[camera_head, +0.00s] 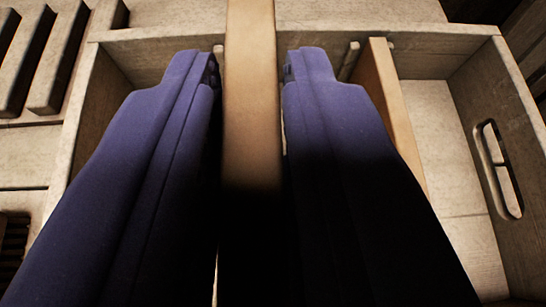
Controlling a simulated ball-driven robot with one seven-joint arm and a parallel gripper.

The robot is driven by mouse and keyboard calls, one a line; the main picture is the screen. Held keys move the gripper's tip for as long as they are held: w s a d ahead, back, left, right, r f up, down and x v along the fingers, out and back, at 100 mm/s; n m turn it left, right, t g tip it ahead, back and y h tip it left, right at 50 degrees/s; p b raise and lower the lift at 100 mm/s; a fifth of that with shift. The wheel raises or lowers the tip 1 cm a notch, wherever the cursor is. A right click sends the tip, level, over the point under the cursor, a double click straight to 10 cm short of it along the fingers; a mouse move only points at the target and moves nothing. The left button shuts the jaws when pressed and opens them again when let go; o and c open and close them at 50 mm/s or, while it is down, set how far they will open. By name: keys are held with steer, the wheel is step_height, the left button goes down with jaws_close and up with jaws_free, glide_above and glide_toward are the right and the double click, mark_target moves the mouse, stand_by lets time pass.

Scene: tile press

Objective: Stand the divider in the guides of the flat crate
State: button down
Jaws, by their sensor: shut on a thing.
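My gripper (252,75), with two dark blue-purple fingers, is shut on the tan divider (250,110). I see the divider edge-on, running away from me between the fingers. The pale wooden flat crate (440,40) lies beneath and around them. The divider's far end overlaps the crate's far wall in the picture. Small upright guide strips (349,62) show on the inside of that wall, some close beside the divider's left side. The divider's lower edge is hidden, so I cannot tell whether it is seated in the guides.
A second tan board (388,95) stands in the crate to the right of my right finger. The crate floor (445,150) is bare farther right. The right wall has a handle slot (502,170). Slatted wood (50,60) lies outside the crate at the left.

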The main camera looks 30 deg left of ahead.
steer(key=shift+s+a+f+b, duration=0.1)
steer(key=shift+a+f+b, duration=0.3)
steer(key=shift+f, duration=1.3)
steer(key=shift+s+a+f+b, duration=0.15)
steer(key=shift+f+b, duration=0.5)
steer(key=shift+f, duration=1.05)
steer(key=shift+w+a+f+b, duration=0.1)
steer(key=shift+a+f+b, duration=0.3)
steer(key=shift+f, duration=1.3)
steer(key=shift+s+d, duration=0.1)
steer(key=shift+d, duration=0.05)
steer(key=shift+f+b, duration=0.15)
steer(key=shift+b, duration=0.15)
steer(key=c, duration=1)
jaws_free()
